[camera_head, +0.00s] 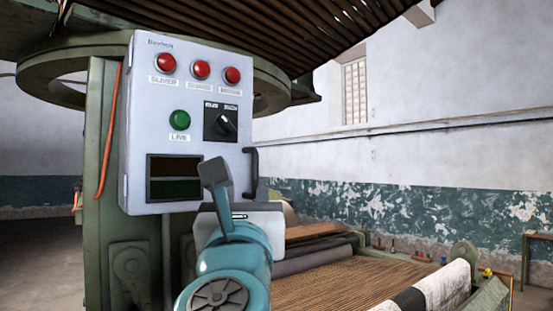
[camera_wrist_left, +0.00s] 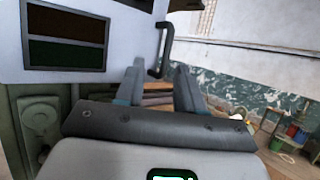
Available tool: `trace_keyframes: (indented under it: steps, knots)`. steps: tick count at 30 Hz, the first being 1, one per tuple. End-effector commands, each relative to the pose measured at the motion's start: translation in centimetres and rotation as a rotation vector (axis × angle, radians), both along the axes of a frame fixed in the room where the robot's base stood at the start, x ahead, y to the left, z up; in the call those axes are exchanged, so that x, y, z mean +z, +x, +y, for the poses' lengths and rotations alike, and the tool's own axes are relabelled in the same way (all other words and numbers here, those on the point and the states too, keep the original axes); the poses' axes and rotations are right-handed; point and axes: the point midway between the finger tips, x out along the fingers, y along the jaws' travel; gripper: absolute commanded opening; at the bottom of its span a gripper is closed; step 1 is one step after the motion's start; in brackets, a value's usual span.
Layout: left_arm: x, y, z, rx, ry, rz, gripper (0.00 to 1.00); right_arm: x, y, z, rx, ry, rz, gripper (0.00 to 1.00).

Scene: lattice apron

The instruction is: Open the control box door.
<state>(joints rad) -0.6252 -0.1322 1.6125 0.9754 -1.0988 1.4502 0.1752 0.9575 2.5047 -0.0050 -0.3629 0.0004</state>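The control box (camera_head: 188,135) is a pale grey-white box with red buttons, a green button, a rotary switch and a dark display window. Its door looks shut. A black bar handle (camera_head: 252,175) stands upright at the door's lower right edge. My left gripper (camera_head: 214,178) is in front of the box's lower part, left of the handle in the head view. In the left wrist view its two fingers (camera_wrist_left: 160,78) are apart with nothing between them. The handle (camera_wrist_left: 165,47) shows beyond the fingertips, its lower end lined up with the gap. My right gripper is out of view.
A green machine frame (camera_head: 100,180) stands behind the box, with an orange cable (camera_head: 109,135) along its left side. A loom bed with brown threads (camera_head: 345,285) lies at lower right. The space right of the handle looks open up to the far wall.

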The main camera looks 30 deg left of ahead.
Motion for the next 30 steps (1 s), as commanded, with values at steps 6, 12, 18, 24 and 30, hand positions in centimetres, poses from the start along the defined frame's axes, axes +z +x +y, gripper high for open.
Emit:
trace_keyframes:
  steps: [6,12,18,24,30]
  knots:
    - [2.2,3.8,2.2,0.001,0.003,0.004,0.38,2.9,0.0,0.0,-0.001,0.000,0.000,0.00]
    - [2.7,5.7,3.0,-0.004,0.002,0.004,0.38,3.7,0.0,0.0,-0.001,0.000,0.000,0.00]
    - [2.7,6.0,3.0,-0.006,0.002,0.002,0.38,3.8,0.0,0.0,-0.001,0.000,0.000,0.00]
    - [2.7,6.0,3.0,-0.006,0.002,0.002,0.18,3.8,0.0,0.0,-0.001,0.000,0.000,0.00]
    - [2.7,5.9,3.1,-0.005,0.002,0.003,0.00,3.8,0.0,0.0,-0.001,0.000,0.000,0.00]
